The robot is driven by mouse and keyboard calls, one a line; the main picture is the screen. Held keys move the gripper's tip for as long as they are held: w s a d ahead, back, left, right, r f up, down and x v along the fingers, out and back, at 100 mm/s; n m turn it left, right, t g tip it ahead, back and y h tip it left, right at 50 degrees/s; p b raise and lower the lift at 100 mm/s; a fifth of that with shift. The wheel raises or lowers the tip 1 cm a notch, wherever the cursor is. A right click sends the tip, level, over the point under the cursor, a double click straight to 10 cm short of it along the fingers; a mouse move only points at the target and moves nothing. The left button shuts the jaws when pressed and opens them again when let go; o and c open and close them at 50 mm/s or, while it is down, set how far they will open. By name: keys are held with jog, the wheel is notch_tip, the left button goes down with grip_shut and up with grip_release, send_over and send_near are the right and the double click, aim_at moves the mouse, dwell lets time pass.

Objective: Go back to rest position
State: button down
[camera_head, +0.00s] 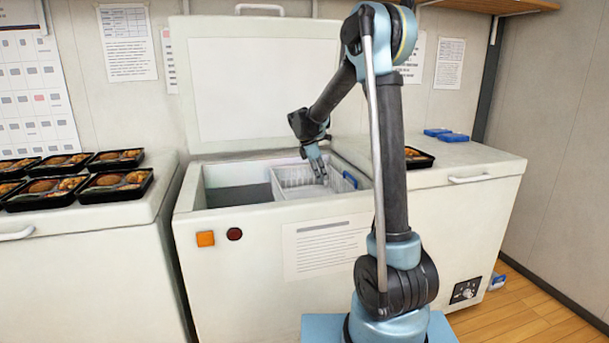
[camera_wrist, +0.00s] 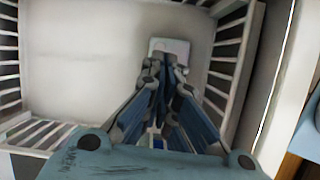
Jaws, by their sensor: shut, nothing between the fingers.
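My gripper (camera_head: 319,172) reaches down over the open middle chest freezer (camera_head: 187,190), at the white basket (camera_head: 275,183) inside it. In the wrist view my gripper (camera_wrist: 170,50) points down into the basket (camera_wrist: 233,62), with its fingers closed together and nothing held. The pale basket floor shows bare around the fingertips. A small whitish patch lies at the fingertips; I cannot tell whether it is part of the gripper. The arm is bent, with its elbow high and the forearm sloping down to the left.
The raised freezer lid (camera_head: 255,85) stands behind my gripper. Several black bento trays (camera_head: 115,184) sit on the left freezer (camera_head: 95,235). One bento tray (camera_head: 418,158) and blue packs (camera_head: 446,135) lie on the right freezer (camera_head: 480,160). A shelf (camera_head: 490,5) is at upper right.

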jog(key=s+d+r+m+y, duration=0.15)
jog(key=s+d+m, duration=0.35)
jog(key=s, duration=0.6)
jog(key=s+d+r+m+y, duration=0.1)
jog(key=s+d+r+m, duration=0.3)
jog(key=s, duration=0.7)
jog(key=s+d+f+m, duration=0.1)
jog(key=s+f+m, duration=0.4)
jog(key=s, duration=0.4)
jog(key=s+d+f+m+t+y, duration=0.1)
jog(key=s+d+f+m, duration=0.1)
jog(key=s+f+m, duration=0.4)
jog(key=s, duration=0.4)
jog(key=shift+s+f, duration=0.2)
jog(key=shift+s, duration=0.05)
jog(key=shift+y, duration=0.25)
